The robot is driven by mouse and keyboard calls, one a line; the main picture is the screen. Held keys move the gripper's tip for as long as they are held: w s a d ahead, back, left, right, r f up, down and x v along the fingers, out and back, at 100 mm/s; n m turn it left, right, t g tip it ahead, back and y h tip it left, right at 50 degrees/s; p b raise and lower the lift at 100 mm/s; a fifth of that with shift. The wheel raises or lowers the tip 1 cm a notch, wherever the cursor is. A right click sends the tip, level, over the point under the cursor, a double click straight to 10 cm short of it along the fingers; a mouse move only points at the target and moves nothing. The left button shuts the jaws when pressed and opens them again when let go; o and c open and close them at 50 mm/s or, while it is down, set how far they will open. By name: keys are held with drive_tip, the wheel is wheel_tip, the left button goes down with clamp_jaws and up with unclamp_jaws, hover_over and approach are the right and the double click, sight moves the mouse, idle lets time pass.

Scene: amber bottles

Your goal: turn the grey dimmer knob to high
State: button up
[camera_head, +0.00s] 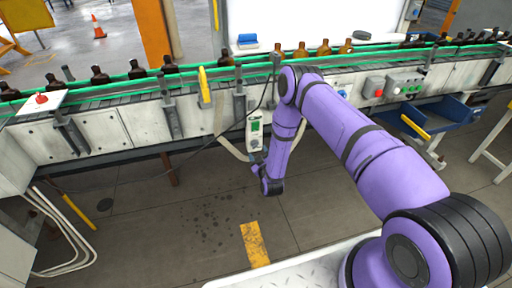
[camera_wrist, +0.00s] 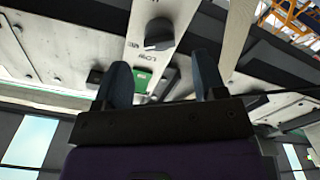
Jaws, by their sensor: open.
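The grey dimmer knob (camera_wrist: 158,34) is in the upper middle of the wrist view, on a pale panel. A light mark shows along its lower edge, and small lettering that seems to read LOW, upside down, is below it. My gripper (camera_wrist: 163,72) is open, with its two dark fingers apart and nothing between them. The knob appears beyond the fingertips, apart from them. In the head view a pale control box (camera_head: 255,140) with a green screen hangs below the conveyor, beside my purple arm.
The conveyor (camera_head: 130,84) with green rails carries several amber bottles (camera_head: 325,48). A dark cable runs near the control box. The floor in front is mostly clear.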

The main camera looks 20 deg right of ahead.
sight(256, 145)
drive_tip(key=shift+w, duration=2.6)
drive_tip(key=shift+c, duration=0.4)
drive_tip(key=c, duration=0.8)
drive_tip(key=shift+m, duration=0.3)
drive_tip(key=m, duration=0.5)
drive_tip(key=shift+d, duration=0.1)
drive_tip(key=m, duration=0.6)
drive_tip(key=shift+m, duration=0.3)
